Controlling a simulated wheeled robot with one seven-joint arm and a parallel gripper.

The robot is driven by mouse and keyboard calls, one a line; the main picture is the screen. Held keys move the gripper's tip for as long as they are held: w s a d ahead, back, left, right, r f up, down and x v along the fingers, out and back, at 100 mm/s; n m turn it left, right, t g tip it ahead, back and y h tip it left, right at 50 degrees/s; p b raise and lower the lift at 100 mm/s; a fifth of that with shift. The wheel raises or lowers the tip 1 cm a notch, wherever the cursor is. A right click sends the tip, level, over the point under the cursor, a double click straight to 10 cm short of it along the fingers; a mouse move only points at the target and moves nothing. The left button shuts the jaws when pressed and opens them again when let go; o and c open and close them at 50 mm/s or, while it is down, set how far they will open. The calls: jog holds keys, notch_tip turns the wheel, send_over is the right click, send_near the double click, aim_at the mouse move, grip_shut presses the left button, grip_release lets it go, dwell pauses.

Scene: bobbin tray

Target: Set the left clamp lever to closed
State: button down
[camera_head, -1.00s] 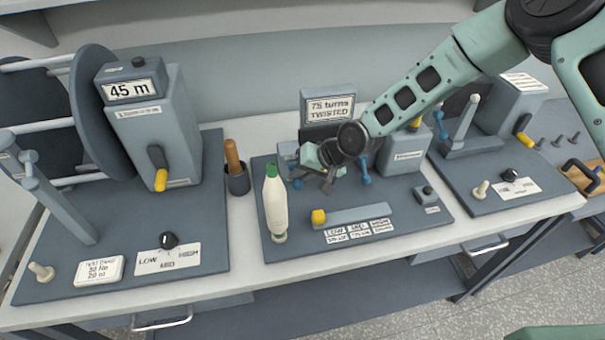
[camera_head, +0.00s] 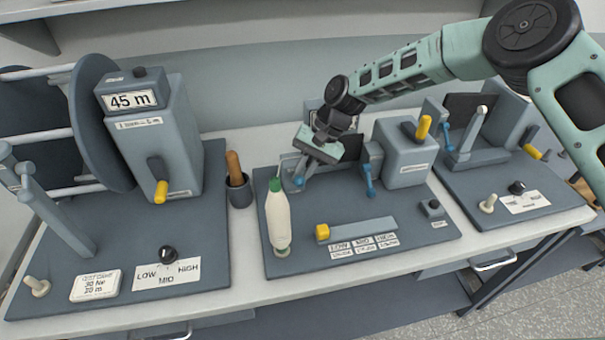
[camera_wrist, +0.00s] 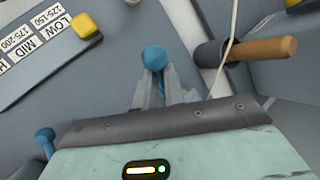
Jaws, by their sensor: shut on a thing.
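The left clamp lever (camera_head: 299,182) has a blue knob and stands at the left clamp of the middle station. Its round blue knob shows between my fingertips in the wrist view (camera_wrist: 155,57). My gripper (camera_head: 301,174) reaches down over it from behind, and its two fingers are shut on the lever; it also shows in the wrist view (camera_wrist: 161,82). The lever's lower part is hidden by the fingers. The right clamp lever (camera_head: 369,181), also blue-knobbed, hangs down at the right clamp, apart from my gripper, and shows in the wrist view (camera_wrist: 45,140).
A wooden-handled tool sits in a dark cup (camera_head: 240,192) to the left. A yellow-knobbed slider (camera_head: 322,232) lies in front. The grey motor box (camera_head: 405,160) stands right.

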jog(key=shift+s+a, duration=0.1)
jog(key=shift+s, duration=0.1)
dwell(0.3)
jog(key=c, duration=1.5)
grip_release()
jog(key=shift+w+r, duration=0.1)
jog(key=shift+w, duration=0.05)
jog(key=b+v, duration=0.5)
jog(key=v, duration=1.2)
jog(key=shift+w, duration=0.25)
